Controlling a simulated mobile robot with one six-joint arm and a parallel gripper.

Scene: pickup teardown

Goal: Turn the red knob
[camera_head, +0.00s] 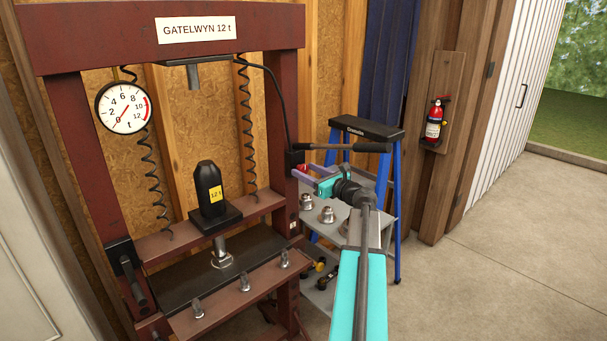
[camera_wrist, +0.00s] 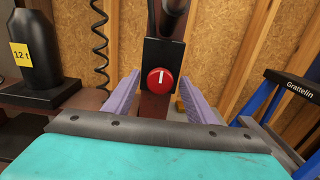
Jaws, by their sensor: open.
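The red knob (camera_wrist: 160,80) is round, with a white mark that stands about upright. It sits on the front of a black box (camera_wrist: 160,54) on the press frame, and a little red of the knob (camera_head: 302,167) shows in the head view. My gripper (camera_wrist: 161,88) is open, with one purple finger on each side of the knob and a gap on both sides. In the head view my gripper (camera_head: 304,172) reaches to the box from the right. I cannot tell whether the fingertips are level with the knob's face.
A black lever (camera_head: 345,147) sticks out to the right from the box, above my gripper. The dark red press (camera_head: 286,120) carries a dial gauge (camera_head: 122,107) and a black 12 t jack (camera_head: 207,185). A blue stepladder (camera_head: 384,190) and a grey cart (camera_head: 338,218) stand close behind my arm.

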